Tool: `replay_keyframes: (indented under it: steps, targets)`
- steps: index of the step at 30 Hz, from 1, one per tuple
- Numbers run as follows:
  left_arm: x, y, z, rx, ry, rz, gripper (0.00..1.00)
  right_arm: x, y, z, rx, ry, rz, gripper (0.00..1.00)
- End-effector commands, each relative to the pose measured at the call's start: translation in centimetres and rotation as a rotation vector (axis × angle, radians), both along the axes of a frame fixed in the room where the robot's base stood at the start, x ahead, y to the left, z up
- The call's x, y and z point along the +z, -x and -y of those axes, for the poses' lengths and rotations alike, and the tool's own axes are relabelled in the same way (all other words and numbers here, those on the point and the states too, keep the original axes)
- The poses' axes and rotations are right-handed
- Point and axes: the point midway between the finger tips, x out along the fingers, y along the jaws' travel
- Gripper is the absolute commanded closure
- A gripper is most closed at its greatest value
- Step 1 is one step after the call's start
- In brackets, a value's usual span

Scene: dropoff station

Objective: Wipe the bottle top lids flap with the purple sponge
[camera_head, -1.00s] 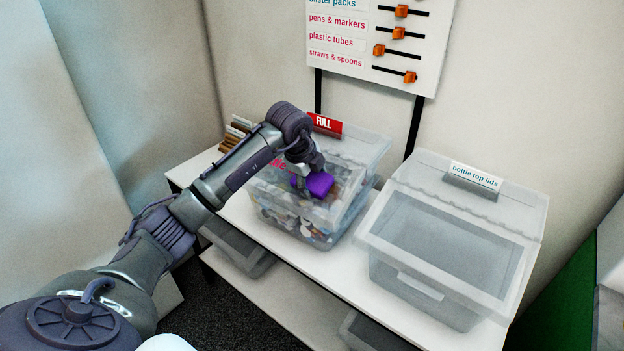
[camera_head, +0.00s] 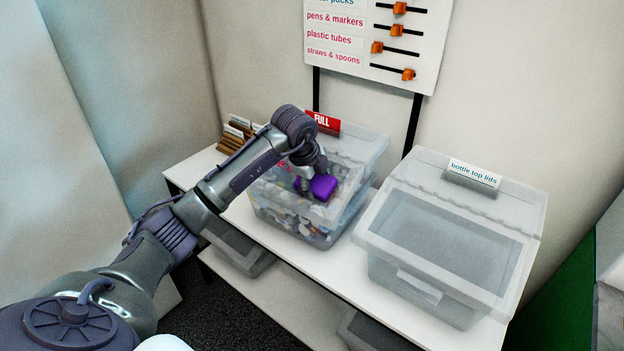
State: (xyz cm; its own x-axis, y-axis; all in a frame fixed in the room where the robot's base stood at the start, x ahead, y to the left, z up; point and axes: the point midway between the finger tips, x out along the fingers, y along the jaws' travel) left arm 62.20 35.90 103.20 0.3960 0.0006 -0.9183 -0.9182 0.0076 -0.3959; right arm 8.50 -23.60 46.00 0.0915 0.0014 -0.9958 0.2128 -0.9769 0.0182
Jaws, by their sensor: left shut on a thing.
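The purple sponge (camera_head: 322,187) is in my left gripper (camera_head: 312,180), which is shut on it. The sponge is over the lid of the left clear bin (camera_head: 275,208), which has a red FULL sign (camera_head: 323,122) and many small pieces inside. I cannot tell whether the sponge touches that lid. The bin labelled bottle top lids (camera_head: 470,245) stands to the right, apart from the sponge. Its sloped front flap (camera_head: 440,238) is clear and it looks empty. My right gripper is out of view.
Both bins stand on a white table (camera_head: 345,262). A rack of small cards (camera_head: 236,135) is at the table's back left. A board with orange sliders (camera_head: 375,42) stands behind. More bins (camera_head: 240,250) sit on a lower shelf.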

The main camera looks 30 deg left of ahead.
Motion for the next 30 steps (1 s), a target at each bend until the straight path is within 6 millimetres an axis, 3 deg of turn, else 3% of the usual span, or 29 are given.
replay_keyframes:
  steps: [6, 30]
  targets:
    - [0.1, 0.0, 2.1, -0.004, 0.002, -0.001, 0.61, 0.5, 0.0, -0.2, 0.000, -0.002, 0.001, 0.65]
    - [0.0, 0.0, 6.5, -0.003, 0.001, 0.000, 0.61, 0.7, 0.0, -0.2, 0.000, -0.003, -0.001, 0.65]
